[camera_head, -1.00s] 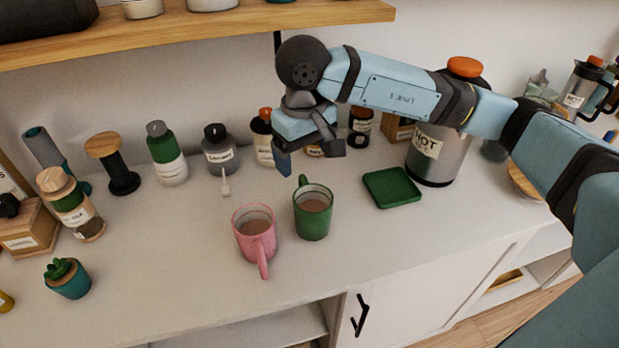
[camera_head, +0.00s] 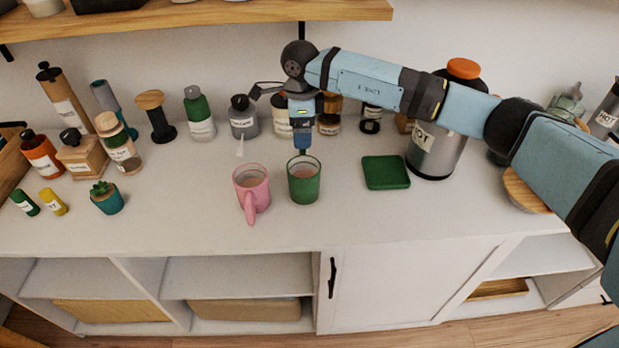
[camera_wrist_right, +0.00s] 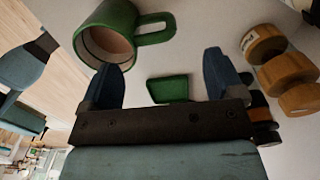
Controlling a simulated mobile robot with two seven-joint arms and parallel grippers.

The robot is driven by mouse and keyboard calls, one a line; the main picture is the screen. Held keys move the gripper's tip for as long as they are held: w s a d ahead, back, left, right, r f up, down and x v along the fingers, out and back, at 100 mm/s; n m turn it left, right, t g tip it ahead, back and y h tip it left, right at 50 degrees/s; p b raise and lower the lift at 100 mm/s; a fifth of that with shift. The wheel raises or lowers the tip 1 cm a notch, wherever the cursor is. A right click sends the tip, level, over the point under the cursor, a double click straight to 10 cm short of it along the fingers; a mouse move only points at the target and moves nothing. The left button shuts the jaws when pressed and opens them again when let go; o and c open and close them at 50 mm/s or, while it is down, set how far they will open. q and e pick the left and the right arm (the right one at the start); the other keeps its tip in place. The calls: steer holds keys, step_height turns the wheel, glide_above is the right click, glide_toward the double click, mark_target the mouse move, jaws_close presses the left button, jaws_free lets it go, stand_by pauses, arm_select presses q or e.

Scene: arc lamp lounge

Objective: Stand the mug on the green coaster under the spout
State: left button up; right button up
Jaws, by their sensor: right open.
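The green mug (camera_head: 303,187) stands upright on the counter with brown drink in it. It also shows at the top left of the right wrist view (camera_wrist_right: 104,22), its handle pointing right. A pink mug (camera_head: 251,184) stands just left of it. The flat green coaster (camera_head: 385,173) lies empty to the right, before a steel HOT dispenser (camera_head: 434,152); its spout is not clear to me. My right gripper (camera_head: 303,148) is open and empty, pointing down at the green mug's back side. In the wrist view the mug's handle lies ahead of the gap between the fingers (camera_wrist_right: 163,62). My left gripper is out of view.
Several bottles and jars, such as a green-and-white bottle (camera_head: 199,114) and a grey jar (camera_head: 242,117), line the wall behind the mugs. A wooden shelf (camera_head: 200,17) hangs above. A small potted plant (camera_head: 107,199) stands left. The counter front is clear.

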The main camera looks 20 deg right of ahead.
mark_target(304, 173)
steer(key=shift+f, duration=0.9)
steer(key=f, duration=0.4)
steer(key=shift+s+f, duration=0.2)
steer(key=shift+f, duration=0.15)
steer(key=c, duration=1.3)
steer(key=shift+r, duration=0.15)
